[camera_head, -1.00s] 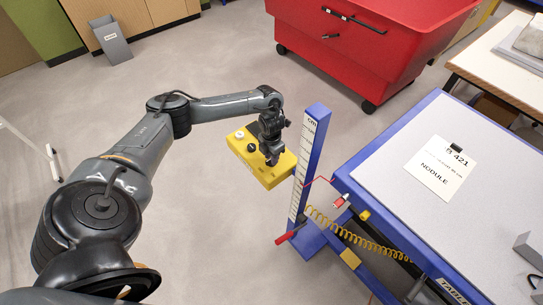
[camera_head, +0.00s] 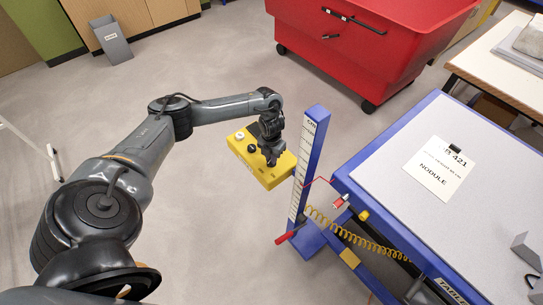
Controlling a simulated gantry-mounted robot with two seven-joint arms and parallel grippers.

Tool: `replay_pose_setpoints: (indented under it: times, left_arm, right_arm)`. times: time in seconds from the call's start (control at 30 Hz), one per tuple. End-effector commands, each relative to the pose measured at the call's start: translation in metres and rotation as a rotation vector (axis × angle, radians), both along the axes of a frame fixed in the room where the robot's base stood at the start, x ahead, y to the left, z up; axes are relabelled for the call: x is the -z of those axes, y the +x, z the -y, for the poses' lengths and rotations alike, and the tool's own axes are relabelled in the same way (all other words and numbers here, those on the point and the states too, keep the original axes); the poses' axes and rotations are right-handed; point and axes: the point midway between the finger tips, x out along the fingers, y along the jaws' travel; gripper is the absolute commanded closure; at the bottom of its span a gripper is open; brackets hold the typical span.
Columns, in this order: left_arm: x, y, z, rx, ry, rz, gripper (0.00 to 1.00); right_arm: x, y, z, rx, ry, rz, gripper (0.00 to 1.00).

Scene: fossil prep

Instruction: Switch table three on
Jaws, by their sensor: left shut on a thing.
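A yellow switch box (camera_head: 284,174) stands beside the blue post (camera_head: 312,150). Its top face carries a white button and a small dark button. My left gripper (camera_head: 271,161) points down at the right part of that top face. It is shut on a small part there, seemingly a knob, which the fingers hide. The blue-framed table (camera_head: 385,175) with a pale grey top stands to the right. A label starting "TABLE" (camera_head: 452,291) is on its near edge; its number cannot be read. My right gripper is not in view.
A white card reading "NODULE" (camera_head: 440,180) lies on the table. A red-handled tool (camera_head: 290,234) and a coiled yellow hose (camera_head: 345,232) hang by the post. A red wheeled bin (camera_head: 340,50) stands behind. The floor left of the box is clear.

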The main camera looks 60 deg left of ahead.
Motion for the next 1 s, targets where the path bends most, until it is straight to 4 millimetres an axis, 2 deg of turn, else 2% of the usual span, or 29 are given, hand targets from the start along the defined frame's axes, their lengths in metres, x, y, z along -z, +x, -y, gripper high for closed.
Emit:
replay_pose_setpoints:
  times: [0.6, 1.0]
  left_arm:
    - [-0.002, 0.0, 0.0, -0.551, -0.001, -0.001, 1.0]
    - [-0.001, 0.0, 0.0, -0.732, 0.0, 0.0, 1.0]
  right_arm:
    - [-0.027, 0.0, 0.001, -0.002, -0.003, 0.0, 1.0]
    - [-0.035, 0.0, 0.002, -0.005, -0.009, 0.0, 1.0]
